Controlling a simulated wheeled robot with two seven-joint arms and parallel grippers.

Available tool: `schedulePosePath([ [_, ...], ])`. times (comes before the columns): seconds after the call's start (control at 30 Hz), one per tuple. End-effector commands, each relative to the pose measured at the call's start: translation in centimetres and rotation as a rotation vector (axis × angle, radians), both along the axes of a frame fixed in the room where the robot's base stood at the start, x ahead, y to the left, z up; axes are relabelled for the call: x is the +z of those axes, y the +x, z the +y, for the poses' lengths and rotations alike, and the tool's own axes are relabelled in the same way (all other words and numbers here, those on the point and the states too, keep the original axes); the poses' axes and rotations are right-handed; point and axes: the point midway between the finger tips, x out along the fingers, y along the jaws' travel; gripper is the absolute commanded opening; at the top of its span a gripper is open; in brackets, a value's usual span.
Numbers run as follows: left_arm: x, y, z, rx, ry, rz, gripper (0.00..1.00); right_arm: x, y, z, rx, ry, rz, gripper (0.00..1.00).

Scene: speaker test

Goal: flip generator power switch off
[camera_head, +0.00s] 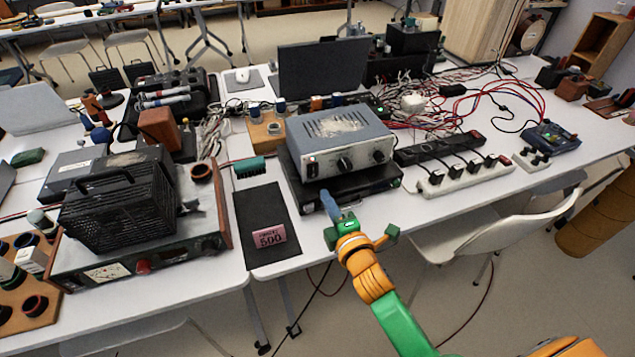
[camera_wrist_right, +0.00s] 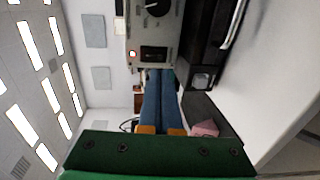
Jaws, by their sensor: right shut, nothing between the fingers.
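The generator (camera_head: 342,135) is a grey metal box with a pale front panel and two black knobs. It stands on a flat black unit (camera_head: 362,187) near the table's front edge. In the right wrist view, which is turned sideways, its panel (camera_wrist_right: 143,25) shows a black knob, a lit red lamp (camera_wrist_right: 132,54) and a dark power switch (camera_wrist_right: 154,54). My right gripper (camera_head: 327,199) is shut and empty, just in front of the panel's lower left. Its blue fingers (camera_wrist_right: 160,73) point at the switch; I cannot tell if they touch it. My left gripper is not in view.
A black mesh-cased device (camera_head: 120,205) stands further left. Power strips (camera_head: 465,176) and tangled cables (camera_head: 480,105) lie right. A white chair (camera_head: 490,232) stands at the front.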

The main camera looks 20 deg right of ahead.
Motion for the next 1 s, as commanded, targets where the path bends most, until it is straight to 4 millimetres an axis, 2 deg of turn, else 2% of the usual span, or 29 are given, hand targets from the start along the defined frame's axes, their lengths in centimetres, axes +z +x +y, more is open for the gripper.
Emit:
schedulePosePath([
  [0.1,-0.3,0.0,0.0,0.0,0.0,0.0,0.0,-0.3,2.6,0.1,0.0,0.002,-0.002,0.0],
  [0.3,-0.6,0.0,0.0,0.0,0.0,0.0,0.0,-0.9,5.6,0.2,0.001,0.001,-0.001,0.0],
  [0.47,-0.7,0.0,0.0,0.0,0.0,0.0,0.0,-0.9,6.5,0.3,0.001,0.002,0.0,0.0],
  [0.77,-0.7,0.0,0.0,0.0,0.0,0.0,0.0,-1.0,6.5,0.3,0.001,0.002,-0.001,0.0],
  [0.87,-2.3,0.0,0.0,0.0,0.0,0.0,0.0,-1.7,6.7,0.3,0.001,0.003,-0.024,0.0],
  [1.0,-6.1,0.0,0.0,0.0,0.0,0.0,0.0,-2.8,7.4,0.3,0.0,0.007,-0.109,0.0],
])
